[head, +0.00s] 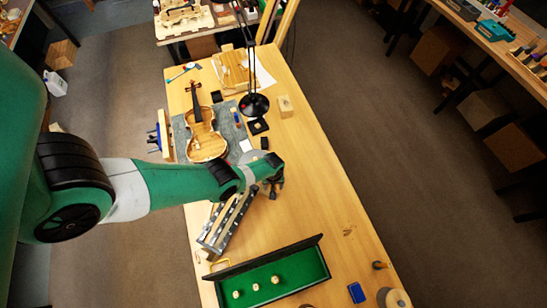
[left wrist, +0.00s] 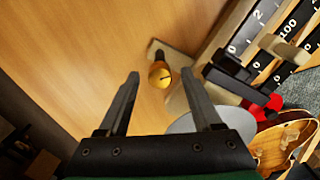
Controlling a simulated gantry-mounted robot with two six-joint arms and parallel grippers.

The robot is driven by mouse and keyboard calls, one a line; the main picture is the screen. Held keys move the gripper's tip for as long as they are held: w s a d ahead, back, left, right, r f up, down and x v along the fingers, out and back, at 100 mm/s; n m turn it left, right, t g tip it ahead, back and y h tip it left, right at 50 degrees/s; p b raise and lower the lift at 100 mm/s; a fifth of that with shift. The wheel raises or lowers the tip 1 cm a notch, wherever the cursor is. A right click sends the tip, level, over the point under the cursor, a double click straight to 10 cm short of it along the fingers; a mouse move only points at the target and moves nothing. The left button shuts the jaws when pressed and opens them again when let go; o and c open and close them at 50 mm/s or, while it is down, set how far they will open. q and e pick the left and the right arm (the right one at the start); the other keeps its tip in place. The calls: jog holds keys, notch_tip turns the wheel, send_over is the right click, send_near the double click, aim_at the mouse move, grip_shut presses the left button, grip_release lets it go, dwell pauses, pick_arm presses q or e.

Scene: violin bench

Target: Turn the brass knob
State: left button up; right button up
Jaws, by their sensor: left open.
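The brass knob (left wrist: 160,77) shows in the left wrist view as a round gold cap with a dark pointer line and a dark part behind it. It is beside a panel with numbered black scales (left wrist: 283,38). My left gripper (left wrist: 160,73) is open, and the knob appears between its two fingertips in that view. I cannot tell how far the tips are from it. In the head view my left gripper (head: 273,188) is over the bench at the upper end of the long slider panel (head: 228,222). The knob is hidden there. My right gripper is not in view.
A violin (head: 203,130) lies on a grey mat behind the gripper. A black lamp (head: 257,104) stands near it. A green-lined tray (head: 300,268) with several small pale pieces is at the near end. The bench's right side is mostly clear.

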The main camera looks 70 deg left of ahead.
pick_arm(q)
jog(key=shift+c, duration=0.2)
grip_shut()
jog(key=shift+m, duration=0.3)
jog(key=m, duration=1.3)
dwell(0.5)
jog(key=shift+o, duration=0.2)
grip_release()
